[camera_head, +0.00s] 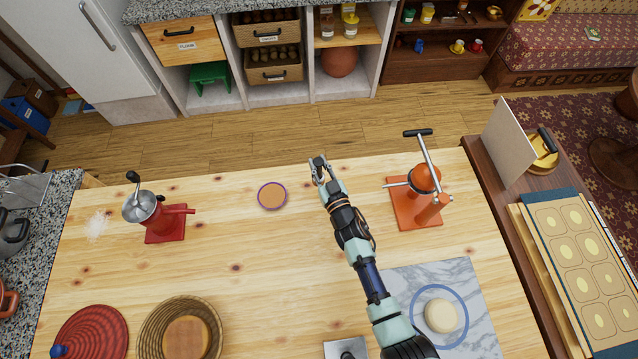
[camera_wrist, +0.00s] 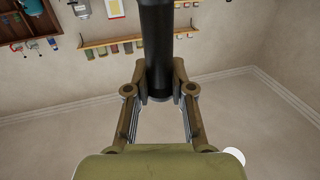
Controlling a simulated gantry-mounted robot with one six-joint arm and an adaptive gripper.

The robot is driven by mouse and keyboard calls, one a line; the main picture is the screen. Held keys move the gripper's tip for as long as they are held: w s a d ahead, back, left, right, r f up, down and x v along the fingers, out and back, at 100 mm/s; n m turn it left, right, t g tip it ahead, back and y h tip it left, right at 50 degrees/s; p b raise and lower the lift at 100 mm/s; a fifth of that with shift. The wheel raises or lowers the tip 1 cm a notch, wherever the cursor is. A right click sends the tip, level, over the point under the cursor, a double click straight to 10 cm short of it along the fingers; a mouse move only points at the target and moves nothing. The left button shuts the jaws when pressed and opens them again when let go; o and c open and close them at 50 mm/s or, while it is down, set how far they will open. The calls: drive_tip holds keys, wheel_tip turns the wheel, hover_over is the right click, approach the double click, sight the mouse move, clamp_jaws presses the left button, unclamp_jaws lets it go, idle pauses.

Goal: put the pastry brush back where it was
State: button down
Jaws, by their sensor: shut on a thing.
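My gripper (camera_head: 319,169) is over the far middle part of the wooden table (camera_head: 240,245). In the wrist view my gripper (camera_wrist: 160,88) is shut on a thick black cylinder (camera_wrist: 156,40), which I take to be the pastry brush's handle. The cylinder runs up out of the top of that view. No bristles show, and in the head view the held thing is too small to make out clearly. No other brush is visible on the table.
An orange press (camera_head: 417,195) stands right of my gripper, a round purple-rimmed disc (camera_head: 272,195) left. A red grinder (camera_head: 160,216) stands further left. Near are a basket (camera_head: 151,319) and a marble slab (camera_head: 475,292) with dough. The table's middle is clear.

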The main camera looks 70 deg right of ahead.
drive_tip(key=shift+f+b, duration=1.6)
drive_tip(key=shift+f, duration=1.6)
drive_tip(key=shift+f, duration=0.2)
drive_tip(key=c, duration=1)
unclamp_jaws()
drive_tip(key=shift+r, duration=0.25)
drive_tip(key=p+v, duration=0.1)
drive_tip(key=v, duration=1.1)
drive_tip(key=shift+p, duration=0.4)
drive_tip(key=shift+w, duration=0.1)
